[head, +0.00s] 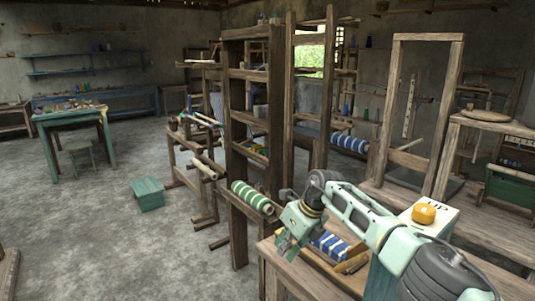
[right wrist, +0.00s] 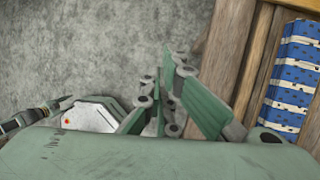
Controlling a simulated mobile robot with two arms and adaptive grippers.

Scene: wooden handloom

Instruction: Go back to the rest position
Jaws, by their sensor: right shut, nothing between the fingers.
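My right gripper (head: 283,248) hangs at the end of my right arm, above the front edge of a wooden bench (head: 312,281). In the right wrist view my right gripper (right wrist: 168,85) has its green fingers shut with nothing between them, with grey floor beyond. My left gripper is in neither view.
The wooden loom frame (head: 236,130) stands upright just left of my right arm, with a green-and-white striped roll (head: 252,197) close to the gripper. A white box (head: 440,222) with an orange object (head: 424,214) stands right of the arm. The floor (head: 90,230) at left is mostly clear.

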